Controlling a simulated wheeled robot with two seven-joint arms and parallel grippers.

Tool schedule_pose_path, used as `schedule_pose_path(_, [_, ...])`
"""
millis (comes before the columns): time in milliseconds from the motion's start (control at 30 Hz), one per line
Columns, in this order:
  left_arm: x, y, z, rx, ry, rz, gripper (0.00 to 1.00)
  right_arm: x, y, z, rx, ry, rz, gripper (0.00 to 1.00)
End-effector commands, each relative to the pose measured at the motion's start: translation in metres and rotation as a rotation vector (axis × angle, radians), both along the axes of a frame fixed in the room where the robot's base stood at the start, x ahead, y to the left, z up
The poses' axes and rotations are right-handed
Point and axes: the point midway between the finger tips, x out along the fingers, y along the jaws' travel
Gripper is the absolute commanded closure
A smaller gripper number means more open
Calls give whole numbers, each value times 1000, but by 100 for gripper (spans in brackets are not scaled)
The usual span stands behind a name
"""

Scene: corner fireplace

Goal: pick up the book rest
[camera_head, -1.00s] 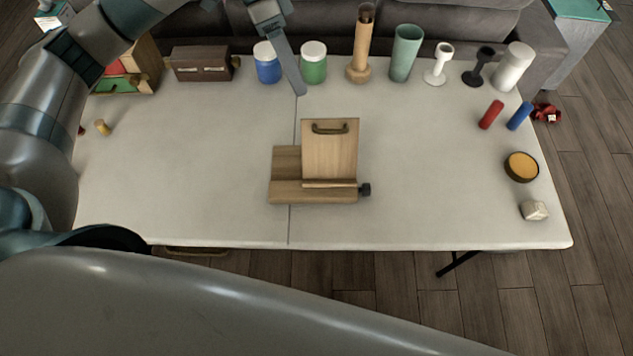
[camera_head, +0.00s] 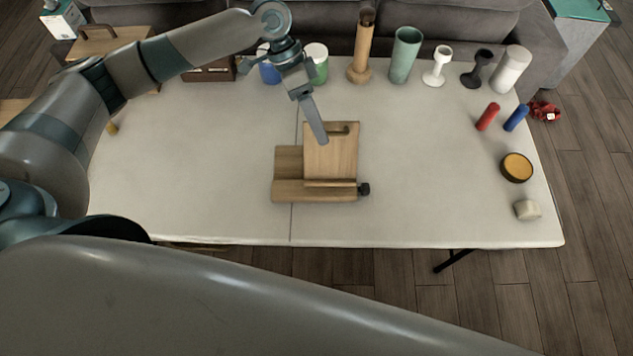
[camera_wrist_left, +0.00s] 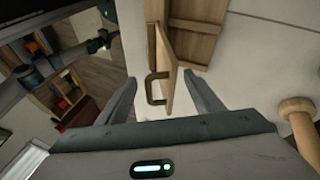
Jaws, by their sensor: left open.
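I cannot tell whether any finger touches. My right gripper is not in view.
Behind the book rest stand a blue jar (camera_head: 269,72), a green-labelled jar (camera_head: 318,66), a wooden post (camera_head: 362,50) and a green cup (camera_head: 405,55). Red (camera_head: 487,117) and blue (camera_head: 515,118) cylinders lie at the right. The table front (camera_head: 400,225) is clear.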

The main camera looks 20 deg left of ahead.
Motion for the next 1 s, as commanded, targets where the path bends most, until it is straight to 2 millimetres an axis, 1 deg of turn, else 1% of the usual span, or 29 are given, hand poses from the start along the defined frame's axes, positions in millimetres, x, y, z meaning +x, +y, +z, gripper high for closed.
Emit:
schedule_pose_path(167, [-2, -4, -7, 0, -2, 0, 40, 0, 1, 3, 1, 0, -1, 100])
schedule_pose_path(433, [-2, -4, -8, 0, -2, 0, 40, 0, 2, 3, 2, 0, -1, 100])
schedule_pose_path(567, [-3, -6, -10, 0, 0, 0, 40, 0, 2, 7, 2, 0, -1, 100])
schedule_pose_path(667, [-5, -10, -16, 0, 2, 0, 40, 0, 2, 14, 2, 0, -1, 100])
schedule_pose_path(800, [-9, -17, -30, 0, 2, -1, 40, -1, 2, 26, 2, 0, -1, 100])
schedule_pose_path(900, [-11, -23, -42, 0, 2, 0, 40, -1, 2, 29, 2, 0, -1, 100])
schedule_pose_path(1000, [-13, -25, -50, 0, 1, -1, 40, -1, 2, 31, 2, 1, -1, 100])
